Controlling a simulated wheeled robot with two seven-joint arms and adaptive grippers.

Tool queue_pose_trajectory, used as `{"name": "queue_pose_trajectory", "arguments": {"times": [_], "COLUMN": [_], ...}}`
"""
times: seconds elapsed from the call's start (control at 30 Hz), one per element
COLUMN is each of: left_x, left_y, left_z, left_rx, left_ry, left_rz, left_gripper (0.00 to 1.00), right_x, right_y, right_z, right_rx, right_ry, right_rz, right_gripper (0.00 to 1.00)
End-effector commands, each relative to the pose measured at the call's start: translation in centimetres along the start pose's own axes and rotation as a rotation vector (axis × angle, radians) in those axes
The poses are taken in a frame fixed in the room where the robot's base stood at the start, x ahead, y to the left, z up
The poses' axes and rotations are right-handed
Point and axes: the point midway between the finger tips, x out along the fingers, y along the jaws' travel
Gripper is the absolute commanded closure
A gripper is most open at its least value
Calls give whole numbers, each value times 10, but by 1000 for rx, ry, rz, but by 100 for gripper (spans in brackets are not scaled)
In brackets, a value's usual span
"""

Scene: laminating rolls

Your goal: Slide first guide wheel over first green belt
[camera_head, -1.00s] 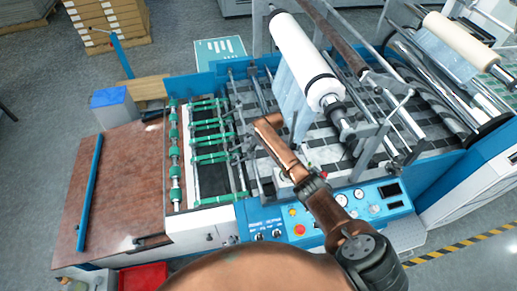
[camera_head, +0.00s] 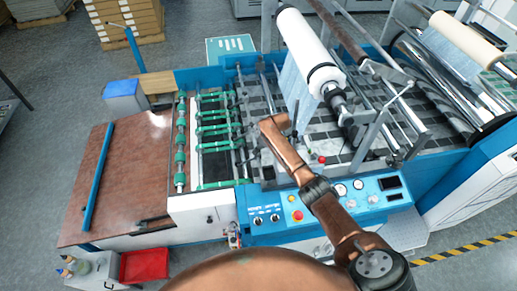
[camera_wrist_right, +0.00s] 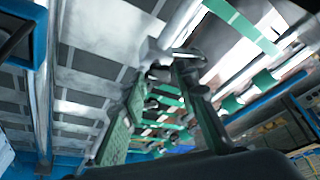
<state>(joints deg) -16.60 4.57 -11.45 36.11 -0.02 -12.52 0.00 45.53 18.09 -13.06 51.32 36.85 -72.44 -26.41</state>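Several green belts (camera_head: 214,130) run side by side across the feed section of the laminating machine, left of its centre. They show blurred in the right wrist view (camera_wrist_right: 168,102). My right gripper (camera_wrist_right: 160,65) reaches over the belts' right ends, its two fingers apart. A grey metal part (camera_wrist_right: 158,58) shows at or just beyond the fingertips. I cannot tell whether it is the first guide wheel, or whether it touches the fingers. In the head view the gripper is small and merges with grey fittings. My left gripper is not in view.
A white film roll (camera_head: 307,48) and metal bars stand above the tiled conveyor, right of the belts. A blue control panel (camera_head: 325,205) runs along the front. A brown feed table (camera_head: 128,170) lies left. A red tray (camera_head: 145,265) is at lower left.

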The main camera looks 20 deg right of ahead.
Motion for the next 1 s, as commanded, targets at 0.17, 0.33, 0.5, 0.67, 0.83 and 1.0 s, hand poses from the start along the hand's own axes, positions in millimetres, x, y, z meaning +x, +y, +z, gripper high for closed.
{"name": "queue_pose_trajectory", "arguments": {"times": [0.17,0.33,0.5,0.67,0.83,1.0], "left_x": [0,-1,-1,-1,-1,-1], "left_y": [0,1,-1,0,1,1], "left_z": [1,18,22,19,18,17], "left_rx": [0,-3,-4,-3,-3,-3], "left_ry": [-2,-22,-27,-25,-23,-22], "left_rz": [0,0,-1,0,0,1], "left_gripper": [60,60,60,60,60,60], "right_x": [0,0,-5,-25,-60,-93], "right_y": [1,0,0,0,0,0], "right_z": [0,-1,-3,-2,-2,-2], "right_rx": [0,-1,-4,-4,-3,-3], "right_ry": [-1,-1,1,1,2,1], "right_rz": [1,1,2,2,3,3], "right_gripper": [61,61,61,61,61,61]}}
